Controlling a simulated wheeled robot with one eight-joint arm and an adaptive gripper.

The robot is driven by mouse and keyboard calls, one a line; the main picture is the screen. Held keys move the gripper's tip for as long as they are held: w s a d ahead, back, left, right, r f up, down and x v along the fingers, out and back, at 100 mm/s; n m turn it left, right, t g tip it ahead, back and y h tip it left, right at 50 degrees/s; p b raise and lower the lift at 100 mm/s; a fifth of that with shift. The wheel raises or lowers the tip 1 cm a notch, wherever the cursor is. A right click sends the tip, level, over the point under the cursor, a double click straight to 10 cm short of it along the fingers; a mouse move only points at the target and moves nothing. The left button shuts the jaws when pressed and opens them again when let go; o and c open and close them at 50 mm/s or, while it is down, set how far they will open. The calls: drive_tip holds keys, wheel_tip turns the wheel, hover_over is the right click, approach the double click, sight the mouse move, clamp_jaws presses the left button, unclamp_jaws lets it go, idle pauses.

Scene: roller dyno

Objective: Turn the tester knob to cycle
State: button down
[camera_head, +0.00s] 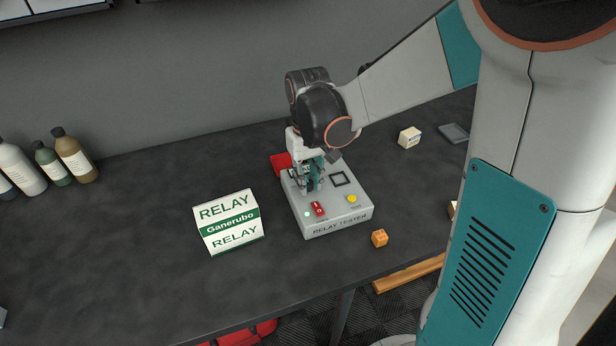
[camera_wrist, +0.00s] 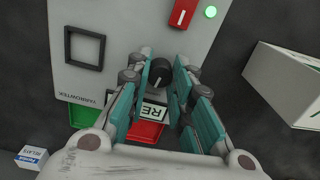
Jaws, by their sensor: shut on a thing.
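The grey relay tester (camera_head: 335,218) sits on the dark bench in the head view. It also fills the top of the wrist view (camera_wrist: 105,15). Its round black knob (camera_wrist: 160,71) lies between my fingertips, with a light pointer mark on top. My gripper (camera_head: 309,186) points down over the tester's back left part and is shut on the knob; it also shows in the wrist view (camera_wrist: 163,74). A red switch (camera_wrist: 183,12) and a lit green lamp (camera_wrist: 210,12) are on the panel. A yellow button (camera_head: 352,199) is at its right. The knob's position labels are hidden or unreadable.
A white and green relay box (camera_head: 229,222) stands left of the tester. An orange cube (camera_head: 379,238) lies at its front right. A red bin (camera_head: 281,162) is behind it. Bottles (camera_head: 74,155) stand far left. A small white box (camera_head: 409,137) is at the back right.

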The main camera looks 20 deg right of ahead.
sight(308, 182)
drive_tip(key=m, duration=0.5)
drive_tip(key=shift+m, duration=0.3)
idle(0.4)
drive_tip(key=c, duration=1.4)
unclamp_jaws()
wheel_tip(308, 182, up, 12)
